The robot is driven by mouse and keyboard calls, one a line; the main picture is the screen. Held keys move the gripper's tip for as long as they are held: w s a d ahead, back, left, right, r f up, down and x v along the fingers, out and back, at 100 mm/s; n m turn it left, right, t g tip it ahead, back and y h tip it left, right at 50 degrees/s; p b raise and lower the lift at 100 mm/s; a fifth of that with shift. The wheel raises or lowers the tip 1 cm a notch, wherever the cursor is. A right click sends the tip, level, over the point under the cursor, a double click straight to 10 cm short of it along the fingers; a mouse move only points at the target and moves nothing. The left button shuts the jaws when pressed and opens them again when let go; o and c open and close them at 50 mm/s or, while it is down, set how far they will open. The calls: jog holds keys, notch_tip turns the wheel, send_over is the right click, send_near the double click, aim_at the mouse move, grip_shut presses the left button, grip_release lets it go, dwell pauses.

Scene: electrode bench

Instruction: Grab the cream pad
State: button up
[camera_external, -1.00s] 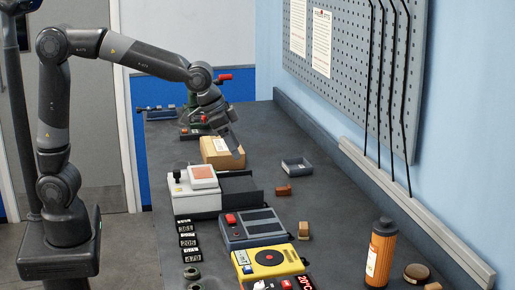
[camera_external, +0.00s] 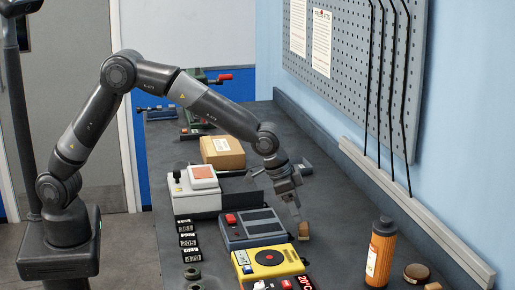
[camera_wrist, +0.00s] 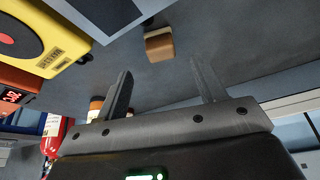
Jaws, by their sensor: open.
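The thing that best fits the cream pad is a small tan block with a pale face (camera_external: 305,231). It stands on the dark bench, right of the grey device. It also shows in the wrist view (camera_wrist: 159,45), beyond the fingertips and roughly between their lines. My gripper (camera_external: 295,213) is just above and left of the block in the external view. In the wrist view my gripper (camera_wrist: 163,84) has its two fingers wide apart, with nothing between them. A gap shows between the fingers and the block.
A grey device with a red button (camera_external: 254,228) and a yellow device (camera_external: 268,262) stand left of the block. An orange bottle (camera_external: 380,254) and a round brown lid (camera_external: 416,272) are at the right. Bare bench (camera_external: 345,215) lies right of the block.

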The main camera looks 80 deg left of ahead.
aim_at(304, 224)
jog(key=x, duration=0.6)
jog(key=shift+w+f, duration=0.2)
jog(key=shift+c, duration=0.4)
jog(key=c, duration=1)
jog(key=shift+r, duration=0.1)
